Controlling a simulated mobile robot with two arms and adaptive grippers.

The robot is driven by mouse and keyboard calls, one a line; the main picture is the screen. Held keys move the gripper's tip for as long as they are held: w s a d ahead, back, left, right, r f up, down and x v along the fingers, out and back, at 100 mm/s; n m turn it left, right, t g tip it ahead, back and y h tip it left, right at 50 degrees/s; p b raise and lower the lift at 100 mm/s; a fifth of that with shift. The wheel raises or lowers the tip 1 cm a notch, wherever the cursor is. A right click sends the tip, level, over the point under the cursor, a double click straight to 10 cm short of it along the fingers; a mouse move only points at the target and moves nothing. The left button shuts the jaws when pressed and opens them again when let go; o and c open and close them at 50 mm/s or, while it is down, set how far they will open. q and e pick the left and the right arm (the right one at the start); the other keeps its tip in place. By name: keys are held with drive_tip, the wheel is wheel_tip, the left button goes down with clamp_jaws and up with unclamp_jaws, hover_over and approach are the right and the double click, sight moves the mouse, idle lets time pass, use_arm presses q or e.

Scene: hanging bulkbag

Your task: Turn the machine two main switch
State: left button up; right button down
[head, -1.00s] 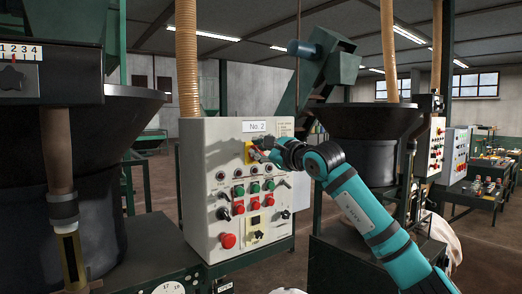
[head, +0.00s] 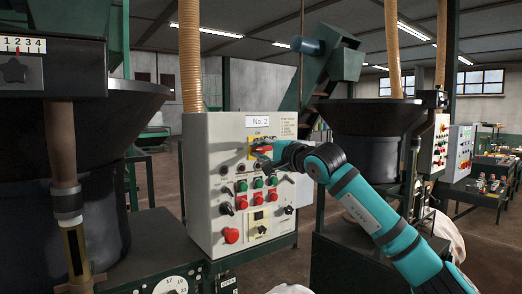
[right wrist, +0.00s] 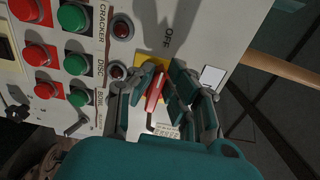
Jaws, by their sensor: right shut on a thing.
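The machine two main switch has a red handle (head: 262,150) on a yellow plate (head: 252,142), high on the front of the control panel marked No. 2 (head: 200,200). In the head view the handle lies roughly sideways. My right gripper (head: 272,154) is at the switch, coming from the right. In the right wrist view the red handle (right wrist: 155,90) sits between the fingers of my right gripper (right wrist: 158,95), which are shut on it. The yellow plate (right wrist: 152,64) shows behind it, with the word OFF beyond. My left gripper is not in view.
Red and green buttons (head: 257,184), black knobs and a red emergency button (head: 231,236) sit below the switch. A dark hopper (head: 367,118) stands behind my right arm. A large dark bin (head: 95,150) stands at the left.

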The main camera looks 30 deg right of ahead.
drive_tip(key=shift+f+n, duration=0.2)
drive_tip(key=shift+n, duration=0.1)
drive_tip(key=c, duration=1.3)
unclamp_jaws()
drive_tip(key=shift+c, duration=0.2)
drive_tip(key=shift+r, duration=0.1)
drive_tip(key=shift+s, duration=0.1)
drive_tip(key=s, duration=1.1)
drive_tip(key=shift+s+d, duration=0.4)
